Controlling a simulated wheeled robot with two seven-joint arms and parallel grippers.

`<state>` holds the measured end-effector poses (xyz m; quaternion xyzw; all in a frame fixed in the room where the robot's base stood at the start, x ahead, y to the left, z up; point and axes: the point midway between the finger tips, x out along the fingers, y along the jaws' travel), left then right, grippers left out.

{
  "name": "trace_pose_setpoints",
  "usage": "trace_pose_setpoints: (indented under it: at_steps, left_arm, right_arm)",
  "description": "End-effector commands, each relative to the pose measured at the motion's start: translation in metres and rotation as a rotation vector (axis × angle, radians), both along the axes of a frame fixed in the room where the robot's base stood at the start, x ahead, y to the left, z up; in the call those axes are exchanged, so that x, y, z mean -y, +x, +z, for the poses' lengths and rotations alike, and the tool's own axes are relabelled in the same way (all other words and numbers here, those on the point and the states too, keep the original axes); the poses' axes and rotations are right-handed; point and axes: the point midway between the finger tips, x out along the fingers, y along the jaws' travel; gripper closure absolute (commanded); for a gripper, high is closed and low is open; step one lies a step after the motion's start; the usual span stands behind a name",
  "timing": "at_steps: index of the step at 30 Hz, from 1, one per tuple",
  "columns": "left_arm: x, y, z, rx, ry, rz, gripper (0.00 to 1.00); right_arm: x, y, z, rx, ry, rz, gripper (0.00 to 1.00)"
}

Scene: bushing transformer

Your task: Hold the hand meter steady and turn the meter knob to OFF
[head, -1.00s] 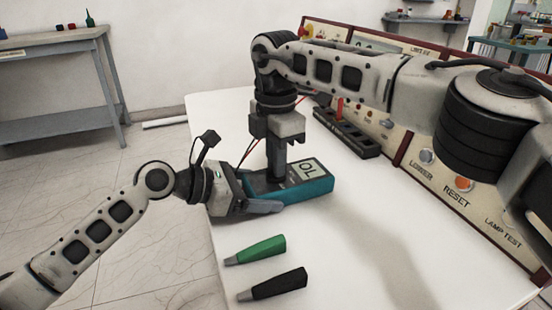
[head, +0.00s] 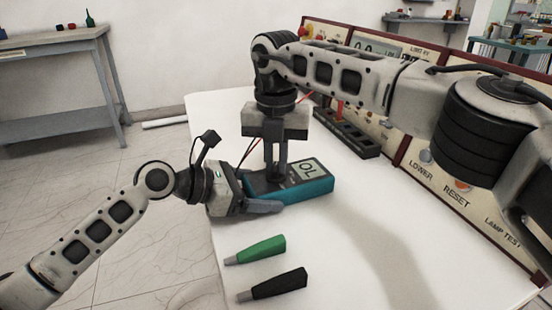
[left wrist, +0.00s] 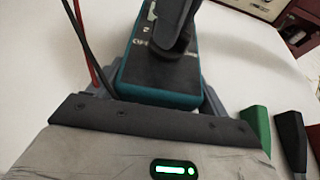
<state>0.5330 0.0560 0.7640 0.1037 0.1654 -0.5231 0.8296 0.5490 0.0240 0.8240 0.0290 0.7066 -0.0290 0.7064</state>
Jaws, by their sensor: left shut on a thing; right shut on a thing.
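The teal hand meter (head: 318,188) lies on the white table with its display reading OL. In the left wrist view, the meter's dark face (left wrist: 155,72) shows part of an OFF label. My left gripper (head: 258,197) is shut around the meter's near end, with a finger along each side. My right gripper (head: 277,177) points straight down from above onto the meter's face and is shut on the knob. The knob itself is hidden by the fingers, so its pointer position cannot be seen. The right fingers also show in the left wrist view (left wrist: 178,45).
A green probe (head: 256,249) and a black probe (head: 274,285) lie on the table in front of the meter. A black terminal strip (head: 345,134) and the control panel (head: 440,166) stand behind it. Red and black leads run beside the meter. The table's front right is clear.

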Motion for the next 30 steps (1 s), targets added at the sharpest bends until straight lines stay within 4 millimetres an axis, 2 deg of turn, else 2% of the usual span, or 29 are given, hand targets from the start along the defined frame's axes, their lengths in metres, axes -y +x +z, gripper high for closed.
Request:
trace_pose_setpoints:
  at_steps: [15, 30]
  left_arm:
    - [-0.0007, 0.0008, -0.0003, -0.001, 0.001, 0.004, 0.58]
    - [-0.0011, 0.001, -0.0004, -0.001, 0.001, 0.004, 0.58]
  right_arm:
    - [-0.0006, -0.0007, 0.0011, -0.001, 0.001, 0.414, 1.0]
    - [-0.0005, -0.0008, 0.0011, -0.002, 0.001, 0.544, 1.0]
